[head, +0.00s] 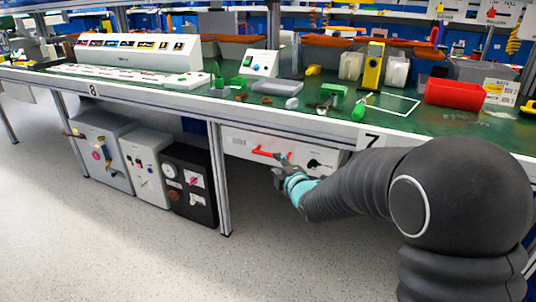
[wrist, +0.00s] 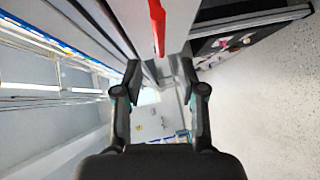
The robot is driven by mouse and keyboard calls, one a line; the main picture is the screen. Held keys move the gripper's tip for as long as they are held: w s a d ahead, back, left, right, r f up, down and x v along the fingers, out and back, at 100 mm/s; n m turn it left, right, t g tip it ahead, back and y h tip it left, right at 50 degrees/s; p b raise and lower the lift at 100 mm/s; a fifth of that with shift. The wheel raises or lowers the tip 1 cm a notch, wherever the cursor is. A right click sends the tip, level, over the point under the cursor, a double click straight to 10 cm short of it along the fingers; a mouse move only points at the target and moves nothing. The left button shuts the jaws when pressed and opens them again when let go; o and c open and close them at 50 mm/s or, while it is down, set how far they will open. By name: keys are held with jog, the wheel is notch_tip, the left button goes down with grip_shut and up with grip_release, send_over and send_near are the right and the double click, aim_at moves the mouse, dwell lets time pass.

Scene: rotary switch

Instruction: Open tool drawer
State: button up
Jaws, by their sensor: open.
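The tool drawer (head: 236,141) is a white front under the green-topped bench, below the label 7. It has a red bar handle (head: 264,153) and looks shut. My gripper (head: 281,167) is at the handle's right end, close to the drawer front. In the wrist view the red handle (wrist: 157,22) comes down from the top edge, roughly in line with the gap between the fingers. My open gripper (wrist: 162,90) has its fingers apart with nothing held between them. I cannot tell whether a finger touches the handle.
A black knob (head: 313,163) is on the white front right of the handle. A bench leg (head: 222,180) stands left of the drawer. A black box (head: 190,185) and grey and white boxes stand left of that leg. The floor (head: 150,255) in front is clear.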

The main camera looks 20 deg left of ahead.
aim_at(268, 153)
jog(key=p+x, duration=0.1)
jog(key=x, duration=0.7)
jog(key=shift+w+a, duration=0.2)
jog(key=shift+w, duration=0.05)
grip_shut()
